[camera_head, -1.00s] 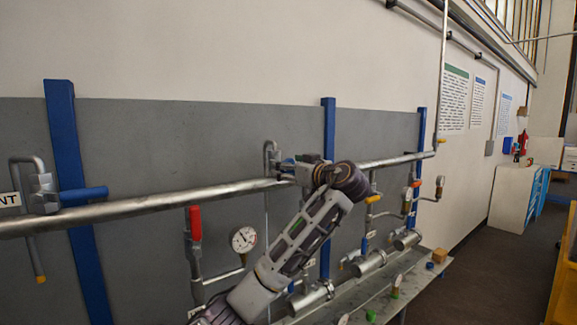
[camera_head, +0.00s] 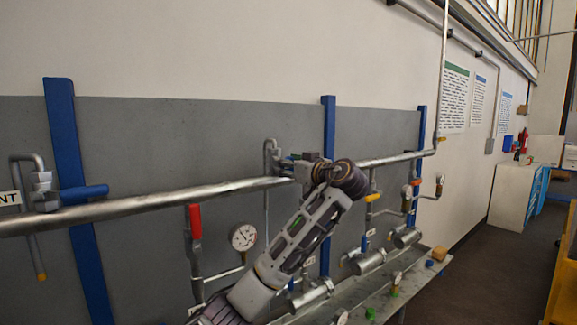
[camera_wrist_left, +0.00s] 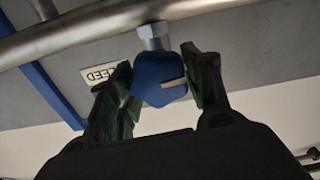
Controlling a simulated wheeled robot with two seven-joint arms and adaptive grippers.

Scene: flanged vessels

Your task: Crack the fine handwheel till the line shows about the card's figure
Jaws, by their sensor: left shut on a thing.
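My left gripper (camera_wrist_left: 160,88) is shut on a blue handwheel (camera_wrist_left: 158,72), with one green-padded finger on each side of it. The handwheel sits on a metal hex stem under a steel pipe in the left wrist view. A white label (camera_wrist_left: 98,74) beside it is partly hidden; its visible letters end in "EED". In the head view my left gripper (camera_head: 296,165) is at the long pipe (camera_head: 150,198), and the handwheel is hidden there. A round dial gauge (camera_head: 243,237) stands left of my forearm; its reading is too small to tell. My right gripper is not in view.
A red-handled valve (camera_head: 195,222) stands left of the gauge. A blue-handled valve (camera_head: 84,193) is farther left on the pipe. Several metal cylinders and gauges line the bench (camera_head: 365,292) behind my arm. Printed sheets (camera_head: 454,97) hang on the wall. Open floor lies at right.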

